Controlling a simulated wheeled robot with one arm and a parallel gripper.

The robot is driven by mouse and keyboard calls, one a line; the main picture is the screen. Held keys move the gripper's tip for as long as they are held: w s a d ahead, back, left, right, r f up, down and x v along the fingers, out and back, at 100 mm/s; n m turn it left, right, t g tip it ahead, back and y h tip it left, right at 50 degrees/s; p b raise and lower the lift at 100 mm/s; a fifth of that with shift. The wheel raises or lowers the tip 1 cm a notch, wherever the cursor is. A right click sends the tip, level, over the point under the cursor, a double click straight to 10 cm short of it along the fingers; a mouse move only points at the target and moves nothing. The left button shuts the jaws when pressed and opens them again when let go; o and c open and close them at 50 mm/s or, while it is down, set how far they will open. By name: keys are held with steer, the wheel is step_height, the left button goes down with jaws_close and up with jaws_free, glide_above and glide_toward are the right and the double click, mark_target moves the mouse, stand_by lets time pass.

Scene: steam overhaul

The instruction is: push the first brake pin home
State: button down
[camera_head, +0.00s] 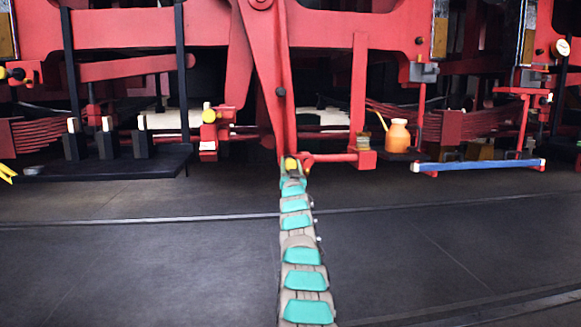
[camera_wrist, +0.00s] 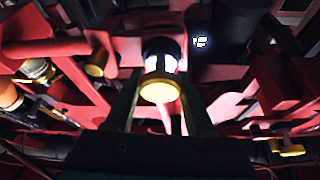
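A brake pin with a round yellow head (camera_wrist: 160,91) and a bright white body sits between my gripper's two dark fingers (camera_wrist: 161,74) in the wrist view. The fingers lie close against both sides of it and appear shut on it. Its far end meets a dark round part among the red linkage; how deep it sits is hidden. In the head view, the pin's yellow head (camera_head: 291,164) shows at the end of my arm, low on the red brake hanger. My gripper is too small there to make out its fingers.
An orange oil can (camera_head: 398,136) stands right of my arm, near a blue bar (camera_head: 480,165). A dark shelf (camera_head: 100,166) with several white-topped black blocks is at left. Red frame bars and rods crowd around my gripper. The dark floor (camera_head: 130,270) in front is clear.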

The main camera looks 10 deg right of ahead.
steer(key=shift+c, duration=1.3)
jaws_free()
steer(key=shift+s, duration=0.15)
